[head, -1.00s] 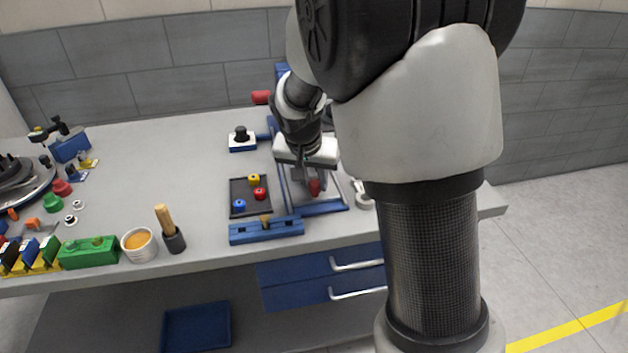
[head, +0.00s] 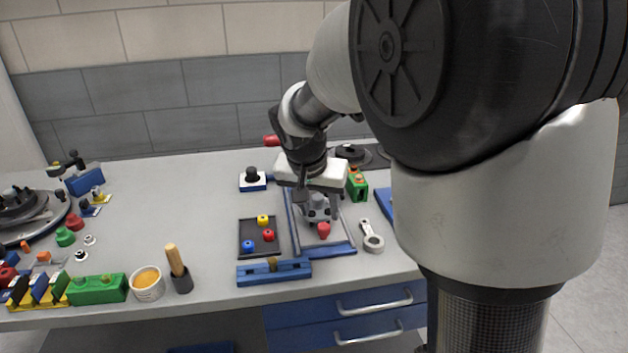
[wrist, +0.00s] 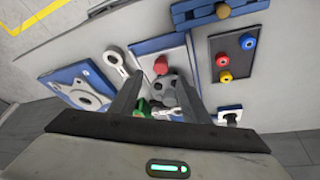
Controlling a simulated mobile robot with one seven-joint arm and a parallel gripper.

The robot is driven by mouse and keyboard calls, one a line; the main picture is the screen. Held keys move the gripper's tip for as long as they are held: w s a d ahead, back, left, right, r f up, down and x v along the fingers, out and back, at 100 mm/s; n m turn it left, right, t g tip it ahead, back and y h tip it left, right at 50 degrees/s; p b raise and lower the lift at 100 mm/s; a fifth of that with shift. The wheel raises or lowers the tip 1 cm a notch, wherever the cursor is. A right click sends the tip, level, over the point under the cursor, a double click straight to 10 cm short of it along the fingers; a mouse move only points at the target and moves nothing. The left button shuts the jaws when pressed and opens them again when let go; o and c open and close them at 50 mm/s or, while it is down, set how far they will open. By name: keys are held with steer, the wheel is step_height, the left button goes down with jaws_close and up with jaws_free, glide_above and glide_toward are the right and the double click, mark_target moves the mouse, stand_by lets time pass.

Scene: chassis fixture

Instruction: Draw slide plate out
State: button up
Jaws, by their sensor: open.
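The slide plate looks to be the pale grey plate (head: 337,238) in a blue frame (head: 327,250) on the bench. A red knob (head: 324,230) stands at its near end, also in the wrist view (wrist: 161,65). A grey holed part (head: 318,208) sits behind the knob. My gripper (head: 318,200) is above the frame, pointing down. In the wrist view, its two fingers (wrist: 158,88) are spread, with the grey part and knob showing between them and nothing held. The fingers partly hide the frame's sides, and I cannot tell their exact height.
Left of the frame is a dark tray (head: 260,250) with coloured knobs; a blue rail block (head: 274,271) lies in front. A grey ring-ended link (head: 372,238) lies close on the right. A green block (head: 357,185) stands behind. Bare bench (head: 170,215) is at left.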

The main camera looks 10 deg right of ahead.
steer(key=p+v, duration=0.1)
steer(key=v, duration=0.8)
steer(key=shift+s+r, duration=0.2)
steer(key=shift+r, duration=0.1)
steer(key=s+d+n+t+y, duration=0.25)
steer(key=s+n, duration=0.25)
steer(key=s, duration=1.5)
step_height(320, 180, up, 14)
steer(key=p, duration=1.3)
steer(key=shift+s+d+g+p, duration=0.3)
steer(key=shift+s+d+g, duration=0.05)
steer(key=shift+d, duration=0.05)
steer(key=shift+f, duration=0.15)
